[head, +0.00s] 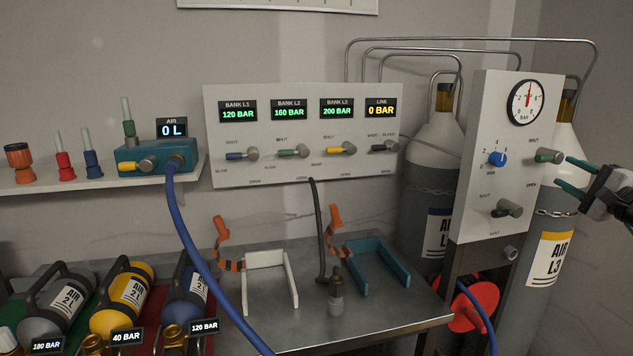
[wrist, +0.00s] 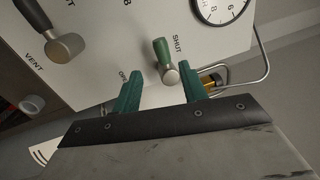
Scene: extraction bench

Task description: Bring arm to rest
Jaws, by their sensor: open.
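My gripper (head: 562,173) is at the right of the head view, in front of the upright grey panel (head: 472,157). Its two green fingers are apart, with nothing between them. In the wrist view my gripper (wrist: 160,92) points at a green-handled valve (wrist: 165,60), marked SHUT, on the panel. The valve lies just beyond the fingertips and appears apart from them. The same green valve (head: 548,156) shows in the head view, left of the fingertips.
The panel also bears a blue knob (head: 497,159), a gauge (head: 526,103) and a lower grey valve (head: 508,209). A gas cylinder (head: 556,225) stands behind my gripper. A blue hose (head: 185,240) crosses the bench (head: 395,325). Several small bottles (head: 120,302) lie at left.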

